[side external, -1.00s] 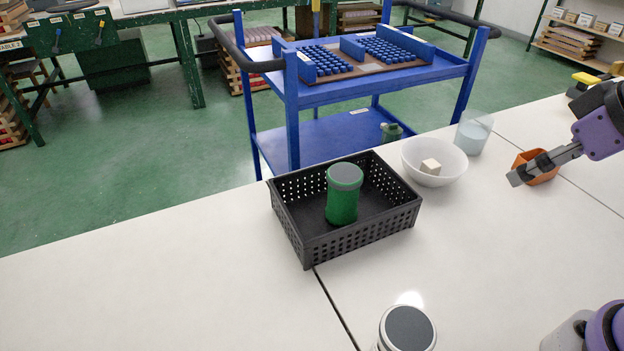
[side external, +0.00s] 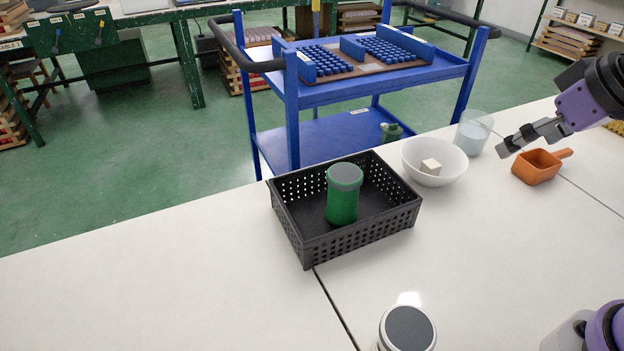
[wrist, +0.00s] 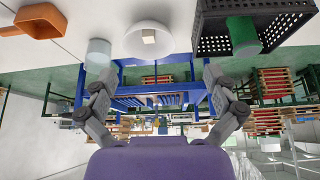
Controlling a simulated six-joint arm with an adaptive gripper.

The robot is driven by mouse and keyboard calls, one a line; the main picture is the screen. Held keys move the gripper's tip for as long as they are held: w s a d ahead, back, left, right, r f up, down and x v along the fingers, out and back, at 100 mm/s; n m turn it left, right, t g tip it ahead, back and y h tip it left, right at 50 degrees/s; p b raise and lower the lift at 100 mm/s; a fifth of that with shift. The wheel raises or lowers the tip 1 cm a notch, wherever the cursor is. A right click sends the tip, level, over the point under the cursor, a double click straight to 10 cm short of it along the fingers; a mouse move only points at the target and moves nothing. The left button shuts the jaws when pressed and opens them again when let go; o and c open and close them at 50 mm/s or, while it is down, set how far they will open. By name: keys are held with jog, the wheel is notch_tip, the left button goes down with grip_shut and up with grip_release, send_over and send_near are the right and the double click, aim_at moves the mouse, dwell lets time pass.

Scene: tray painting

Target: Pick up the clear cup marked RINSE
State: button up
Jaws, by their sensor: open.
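A clear cup (side external: 473,133) with pale bluish contents stands near the table's far edge, just right of the white bowl. No marking can be read on it. It also shows in the wrist view (wrist: 98,54), upper left, ahead of the left finger and apart from it. My gripper (side external: 503,151) is beside the cup on its right in the side view, above the table and not touching it. In the wrist view, the two fingers of my gripper (wrist: 158,84) are spread wide with nothing between them.
A white bowl (side external: 416,172) holds a pale cube (side external: 431,166). An orange scoop (side external: 537,173) lies below my gripper. A black basket (side external: 345,243) holds a green canister (side external: 342,201). A grey-topped canister (side external: 407,328) stands in front. A blue cart (side external: 380,88) stands beyond the table edge.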

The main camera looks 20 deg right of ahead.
jog(key=w+d+m+h, duration=0.1)
jog(key=w+d+m, duration=0.1)
jog(key=w+d, duration=0.45)
jog(key=m+h, duration=0.2)
jog(key=m, duration=0.2)
send_over(473, 125)
jog(key=s, duration=0.2)
notch_tip(473, 125, down, 6)
jog(key=x, duration=0.6)
jog(key=s+x, duration=0.1)
jog(key=x, duration=0.3)
jog(key=shift+d+f, duration=0.25)
jog(key=shift+d, duration=0.1)
jog(key=shift+w+d+f, duration=0.15)
jog(key=shift+w+f, duration=0.15)
jog(key=shift+f, duration=0.1)
jog(key=c, duration=1.1)
